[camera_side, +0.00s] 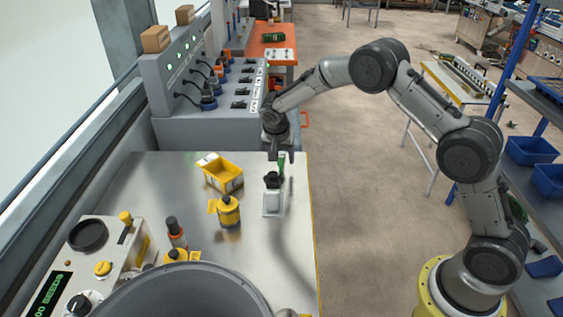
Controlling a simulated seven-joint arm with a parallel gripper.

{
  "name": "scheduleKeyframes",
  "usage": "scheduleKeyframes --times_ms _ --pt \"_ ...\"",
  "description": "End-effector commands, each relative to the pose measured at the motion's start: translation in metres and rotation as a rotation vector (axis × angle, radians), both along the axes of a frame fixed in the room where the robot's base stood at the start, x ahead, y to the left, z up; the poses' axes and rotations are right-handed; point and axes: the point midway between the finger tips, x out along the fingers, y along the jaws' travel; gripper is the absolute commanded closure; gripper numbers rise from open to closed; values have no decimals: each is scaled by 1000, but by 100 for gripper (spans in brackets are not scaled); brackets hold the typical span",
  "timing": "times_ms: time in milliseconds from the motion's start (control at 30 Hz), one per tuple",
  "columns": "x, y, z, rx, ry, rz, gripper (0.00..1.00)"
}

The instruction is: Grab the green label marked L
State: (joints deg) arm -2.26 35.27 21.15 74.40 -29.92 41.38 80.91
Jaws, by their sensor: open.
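A small green label (281,161) stands upright at the right part of the steel table, just above a dark-topped pale holder (272,203). Any letter on it is too small to read. My gripper (282,170) points down over the holder and is open. Its fingers appear on either side of the green label in this view. I cannot tell whether they touch it or how they line up in depth.
A yellow bin (221,173) and a yellow canister (229,212) stand left of the holder. A large grey bowl (180,285) fills the front. A grey control console (205,128) rises behind. The table's right edge is close to the holder.

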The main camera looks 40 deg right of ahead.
Motion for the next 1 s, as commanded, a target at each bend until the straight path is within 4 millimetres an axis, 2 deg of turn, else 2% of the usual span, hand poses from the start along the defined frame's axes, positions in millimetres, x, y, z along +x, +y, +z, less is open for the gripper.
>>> scheduleKeyframes --times_ms 33,167,400,733,1000 --pt "0 -4 -9 0 3 -1 40" --pt "4 -8 -22 0 0 -1 40" --pt "5 -9 -23 0 -1 0 42" --pt "5 -9 -23 -1 -1 0 100" --pt "5 -9 -22 0 -1 0 100"
